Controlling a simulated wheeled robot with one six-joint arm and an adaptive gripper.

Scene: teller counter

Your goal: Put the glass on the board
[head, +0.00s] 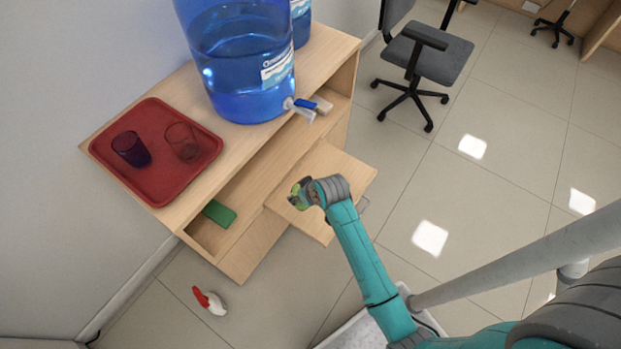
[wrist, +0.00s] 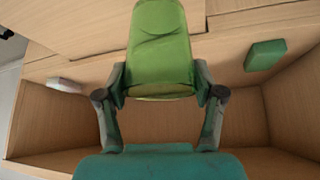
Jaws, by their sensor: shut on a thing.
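My gripper (head: 301,193) is shut on a green, cup-shaped thing that looks like the glass (wrist: 160,50); it also shows in the head view, partly hidden by the fingers. In the wrist view, a finger of my gripper (wrist: 160,98) presses on each side of it. A pale wooden board (head: 342,170) juts out from the front of the counter. In the head view the held glass overlaps the board's left part; I cannot tell whether it touches it.
A red tray (head: 158,187) holds a dark purple glass (head: 131,149) and a clear reddish glass (head: 182,141). A big blue water bottle (head: 240,60) stands beside it. A green block (head: 219,212) and a whitish block (head: 322,104) lie in the shelf. A red-and-white thing (head: 209,301) lies on the floor.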

